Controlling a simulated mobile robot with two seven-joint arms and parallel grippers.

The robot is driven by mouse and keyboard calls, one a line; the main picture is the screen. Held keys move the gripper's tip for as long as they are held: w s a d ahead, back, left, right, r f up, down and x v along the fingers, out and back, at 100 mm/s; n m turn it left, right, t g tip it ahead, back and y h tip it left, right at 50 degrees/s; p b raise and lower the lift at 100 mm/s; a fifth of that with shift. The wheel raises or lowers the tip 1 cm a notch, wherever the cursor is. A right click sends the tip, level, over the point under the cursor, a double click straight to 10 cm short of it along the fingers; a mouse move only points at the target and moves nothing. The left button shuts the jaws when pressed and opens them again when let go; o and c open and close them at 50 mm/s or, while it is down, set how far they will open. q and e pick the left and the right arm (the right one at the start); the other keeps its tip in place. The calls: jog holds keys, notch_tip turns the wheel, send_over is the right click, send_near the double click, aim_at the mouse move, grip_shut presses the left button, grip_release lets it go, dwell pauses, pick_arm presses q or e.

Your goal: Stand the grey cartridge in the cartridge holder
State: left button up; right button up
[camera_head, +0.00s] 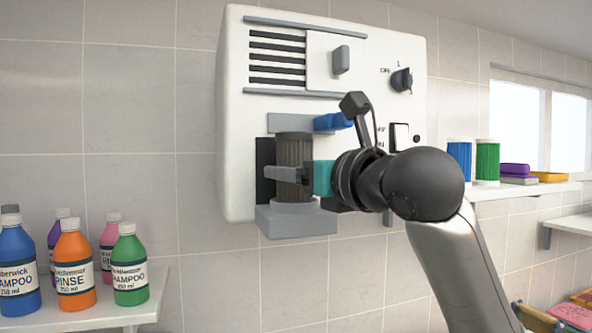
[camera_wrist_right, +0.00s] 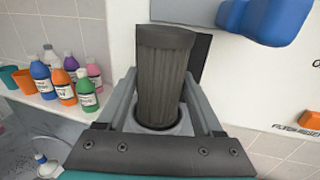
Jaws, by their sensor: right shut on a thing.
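The grey cartridge (camera_head: 294,150) is a dark ribbed cylinder, upright at the front of the white wall unit. My right gripper (camera_head: 288,174) is shut around its lower half. In the right wrist view the two fingers flank the cartridge (camera_wrist_right: 165,75). The light grey cartridge holder (camera_head: 296,223) juts from the unit directly below. In the wrist view the cartridge's lower end is within the outline of the holder's round opening (camera_wrist_right: 160,127); how deep it sits I cannot tell. A dark back plate (camera_head: 264,170) stands behind it. My left gripper is in neither view.
The white wall unit (camera_head: 235,120) carries a blue lever (camera_head: 332,122) just above the cartridge, a rotary knob (camera_head: 401,80) and a switch. Shampoo bottles (camera_head: 74,265) stand on a shelf at left. A right shelf holds green and blue ribbed cylinders (camera_head: 487,160).

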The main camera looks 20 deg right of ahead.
jog(key=o, duration=1.5)
jog(key=shift+s, duration=0.15)
jog(key=shift+b+v, duration=1.65)
jog(key=shift+v, duration=5.9)
jog(key=shift+d, duration=0.1)
